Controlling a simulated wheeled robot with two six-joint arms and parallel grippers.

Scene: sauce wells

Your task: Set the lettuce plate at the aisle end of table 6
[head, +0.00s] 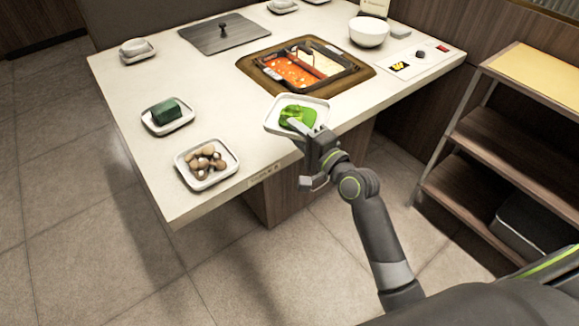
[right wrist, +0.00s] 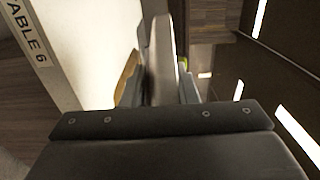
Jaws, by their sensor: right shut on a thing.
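The lettuce plate (head: 270,128) is a small white square dish with green leaves (head: 298,117) on it. My right gripper (head: 318,140) is shut on the plate's near right rim. The plate appears over the front edge of table 6 (head: 225,112); I cannot tell whether it touches the top. In the right wrist view the plate (right wrist: 160,55) shows nearly edge-on between the fingers, with a bit of green beside it. A "TABLE 6" label (right wrist: 29,32) is on the table's edge, left in that view. My left gripper is not in view.
A plate of mushrooms (head: 207,163) and a plate with a dark green block (head: 167,115) stand at the table's left end. A hotpot (head: 305,68) with red and pale broth is sunk behind the lettuce plate. A shelf cart (head: 505,125) stands at right.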

